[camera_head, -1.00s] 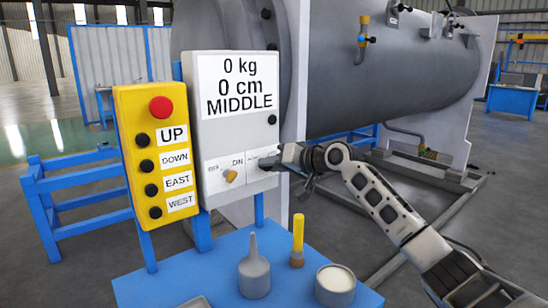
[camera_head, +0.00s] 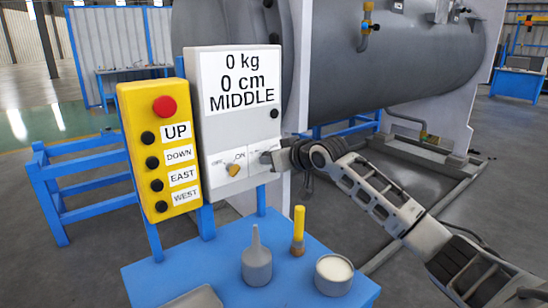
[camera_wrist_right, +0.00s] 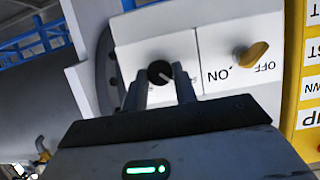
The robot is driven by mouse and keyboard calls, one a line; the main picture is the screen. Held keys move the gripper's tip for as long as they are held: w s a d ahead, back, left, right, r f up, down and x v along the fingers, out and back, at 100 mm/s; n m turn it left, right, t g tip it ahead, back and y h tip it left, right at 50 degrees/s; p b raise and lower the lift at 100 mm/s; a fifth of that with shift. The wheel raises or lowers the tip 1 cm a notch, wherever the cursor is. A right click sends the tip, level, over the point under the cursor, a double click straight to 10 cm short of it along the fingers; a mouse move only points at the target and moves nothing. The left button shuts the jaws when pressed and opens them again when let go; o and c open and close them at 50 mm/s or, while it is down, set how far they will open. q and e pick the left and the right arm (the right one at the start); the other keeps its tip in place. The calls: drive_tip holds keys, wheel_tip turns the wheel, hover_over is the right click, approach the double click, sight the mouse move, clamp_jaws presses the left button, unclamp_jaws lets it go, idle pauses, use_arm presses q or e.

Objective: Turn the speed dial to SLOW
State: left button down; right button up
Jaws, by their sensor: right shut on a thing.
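The grey control box (camera_head: 208,130) carries a display (camera_head: 240,82) reading 0 kg, 0 cm, MIDDLE. The speed dial, a small dark round knob with a pale mark (camera_wrist_right: 159,73), shows in the right wrist view on a white plate whose lettering I cannot read. My right gripper (camera_wrist_right: 161,88) is shut on the dial, with one finger on each side of it. In the head view my right gripper (camera_head: 270,158) is at the box's lower right and hides the dial. My left gripper is not in view.
A yellow ON/OFF knob (camera_head: 233,169) sits just left of the dial; it also shows in the right wrist view (camera_wrist_right: 251,56). A yellow button pendant (camera_head: 158,150) hangs left of the box. Below, a blue table (camera_head: 215,262) holds a grey funnel-like bottle (camera_head: 256,262), a yellow-handled brush (camera_head: 298,232) and a cup (camera_head: 333,275).

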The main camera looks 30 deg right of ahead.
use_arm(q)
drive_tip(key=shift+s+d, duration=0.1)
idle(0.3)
use_arm(e)
drive_tip(key=o, duration=1)
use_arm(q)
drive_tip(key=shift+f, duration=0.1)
use_arm(e)
drive_tip(key=shift+s, duration=0.15)
use_arm(q)
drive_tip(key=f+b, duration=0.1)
drive_tip(key=b, duration=0.1)
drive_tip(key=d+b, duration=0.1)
drive_tip(key=b, duration=0.2)
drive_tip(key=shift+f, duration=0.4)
use_arm(e)
drive_tip(key=v, duration=1.5)
drive_tip(key=shift+s+r, duration=0.25)
drive_tip(key=shift+s, duration=0.05)
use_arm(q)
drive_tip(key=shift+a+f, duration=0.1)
